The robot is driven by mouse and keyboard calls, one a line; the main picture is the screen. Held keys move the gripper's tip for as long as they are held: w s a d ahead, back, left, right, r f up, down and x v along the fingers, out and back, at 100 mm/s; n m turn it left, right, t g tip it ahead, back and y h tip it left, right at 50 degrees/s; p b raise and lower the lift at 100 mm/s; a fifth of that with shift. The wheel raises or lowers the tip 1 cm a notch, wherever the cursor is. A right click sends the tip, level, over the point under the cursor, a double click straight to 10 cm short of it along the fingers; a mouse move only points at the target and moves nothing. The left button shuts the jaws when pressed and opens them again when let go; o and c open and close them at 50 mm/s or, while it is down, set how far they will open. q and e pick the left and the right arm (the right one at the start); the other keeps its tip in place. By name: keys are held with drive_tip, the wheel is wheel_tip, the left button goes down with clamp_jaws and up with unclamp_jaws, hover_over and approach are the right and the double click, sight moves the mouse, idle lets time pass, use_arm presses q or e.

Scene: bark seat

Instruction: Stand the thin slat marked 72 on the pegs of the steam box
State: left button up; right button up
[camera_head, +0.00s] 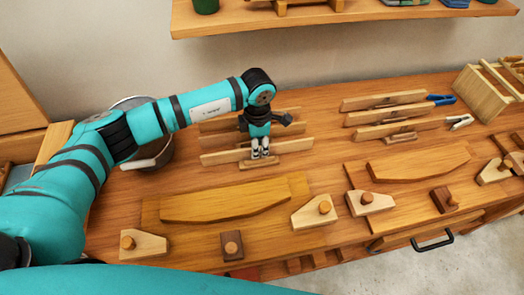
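My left gripper (260,153) points down over the front slat (220,157) of the left group, its two fingertips close together against it. I cannot tell whether they grip it. This thin wooden slat lies on edge on a low block (258,163). More slats stand behind it, partly hidden by my arm. No number 72 is readable. A wooden box with bars across its top (482,98), possibly the steam box, stands at the far right. My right gripper is out of view.
Two curved boards, left (225,203) and right (420,162), lie in front with knobbed wooden clamps (313,212) around them. A metal pot (158,150) stands behind my arm. Blue (440,100) and white (460,122) clips lie near the box. A shelf (330,18) hangs above.

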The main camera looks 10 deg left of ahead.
use_arm(q)
clamp_jaws()
drive_tip(key=shift+r, duration=0.1)
drive_tip(key=shift+r+p, duration=1.95)
drive_tip(key=shift+r, duration=1.85)
drive_tip(key=shift+r+p, duration=1.15)
drive_tip(key=shift+r, duration=1.5)
